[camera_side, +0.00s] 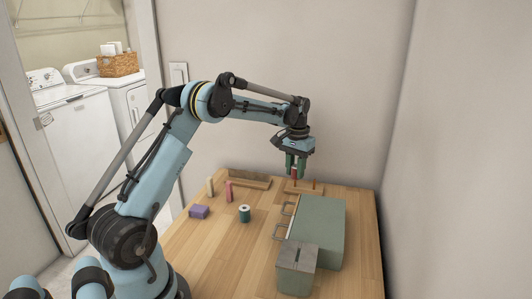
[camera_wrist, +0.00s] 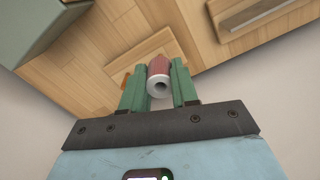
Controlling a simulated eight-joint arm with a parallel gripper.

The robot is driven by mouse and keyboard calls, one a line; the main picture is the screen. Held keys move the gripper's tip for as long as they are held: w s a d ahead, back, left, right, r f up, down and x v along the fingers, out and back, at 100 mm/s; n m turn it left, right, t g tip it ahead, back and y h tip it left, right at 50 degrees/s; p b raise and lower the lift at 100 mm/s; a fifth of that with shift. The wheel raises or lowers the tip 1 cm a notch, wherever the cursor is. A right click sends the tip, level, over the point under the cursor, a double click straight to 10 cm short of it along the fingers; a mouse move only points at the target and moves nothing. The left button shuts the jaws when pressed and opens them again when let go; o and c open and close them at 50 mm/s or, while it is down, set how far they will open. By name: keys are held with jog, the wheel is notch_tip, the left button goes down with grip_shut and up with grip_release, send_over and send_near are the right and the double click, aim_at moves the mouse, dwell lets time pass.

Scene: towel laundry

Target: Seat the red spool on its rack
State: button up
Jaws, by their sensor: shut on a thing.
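The red spool (camera_wrist: 158,72) with a pale end is held between the green fingers of my gripper (camera_wrist: 157,86) in the wrist view. In the side view my gripper (camera_side: 296,168) points down at the back of the table, and only a little of the red spool (camera_side: 294,173) shows between its fingers. The low wooden rack (camera_side: 303,189) with upright reddish-brown pegs is just below. One peg (camera_side: 314,184) stands clear to the right of my gripper. I cannot tell whether the spool is around a peg or above it.
A green drawer cabinet (camera_side: 318,225) with handles and a grey-green slotted box (camera_side: 297,267) stand in front. A teal spool (camera_side: 244,213), purple block (camera_side: 199,211), pink piece (camera_side: 229,191) and cream piece (camera_side: 210,186) stand left. Another wooden holder (camera_side: 249,180) is at the back.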

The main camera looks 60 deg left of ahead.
jog(key=shift+f, duration=1.5)
dwell(0.6)
jog(key=o, duration=1.6)
jog(key=shift+c, duration=0.2)
jog(key=shift+r, duration=3.5)
